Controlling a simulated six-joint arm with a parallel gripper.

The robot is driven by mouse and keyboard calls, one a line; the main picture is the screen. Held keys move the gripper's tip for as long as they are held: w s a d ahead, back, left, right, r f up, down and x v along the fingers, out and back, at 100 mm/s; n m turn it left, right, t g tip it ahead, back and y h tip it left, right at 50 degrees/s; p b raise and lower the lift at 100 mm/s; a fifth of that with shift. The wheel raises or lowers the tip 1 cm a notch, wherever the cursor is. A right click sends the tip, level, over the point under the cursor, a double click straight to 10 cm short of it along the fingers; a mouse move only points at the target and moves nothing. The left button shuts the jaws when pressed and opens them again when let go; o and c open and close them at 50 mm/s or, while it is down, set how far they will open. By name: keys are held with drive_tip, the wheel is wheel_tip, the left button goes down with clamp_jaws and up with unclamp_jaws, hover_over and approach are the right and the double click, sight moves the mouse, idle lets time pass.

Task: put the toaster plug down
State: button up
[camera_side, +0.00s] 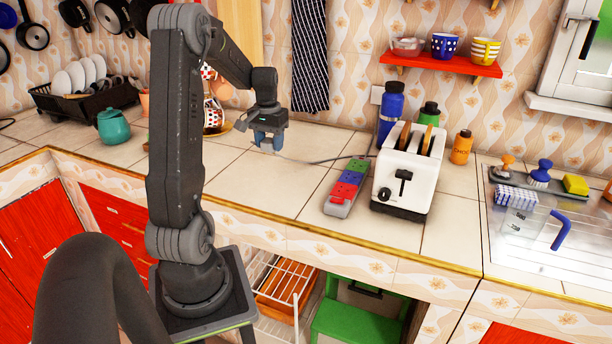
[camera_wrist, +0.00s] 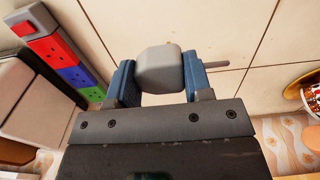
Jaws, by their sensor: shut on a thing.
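My gripper (camera_side: 268,143) is low over the tiled counter, left of the power strip, pointing down. In the wrist view its blue fingers (camera_wrist: 160,77) are shut on the grey toaster plug (camera_wrist: 160,68), one finger on each side. A thin grey rod sticks out to the right beyond the right finger. The plug is mostly hidden in the side view, and I cannot tell whether it touches the counter. A grey cord (camera_side: 315,161) runs from near the gripper to the white toaster (camera_side: 405,178), which stands upright with bread in its slots.
The power strip (camera_side: 345,188), with red, blue and green sockets, lies left of the toaster; it also shows in the wrist view (camera_wrist: 65,55). Bottles (camera_side: 391,108) stand behind the toaster. A teal pot (camera_side: 113,126) and dish rack (camera_side: 85,97) are at left. Bare tiles (camera_side: 265,190) lie around the gripper.

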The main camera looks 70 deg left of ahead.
hover_over(306, 185)
wheel_tip(306, 185, down, 6)
drive_tip(key=shift+r, duration=0.1)
drive_tip(key=shift+f, duration=2.05)
drive_tip(key=shift+f, duration=0.3)
drive_tip(key=shift+f, duration=0.3)
drive_tip(key=o, duration=1.2)
drive_tip(key=shift+r, duration=0.1)
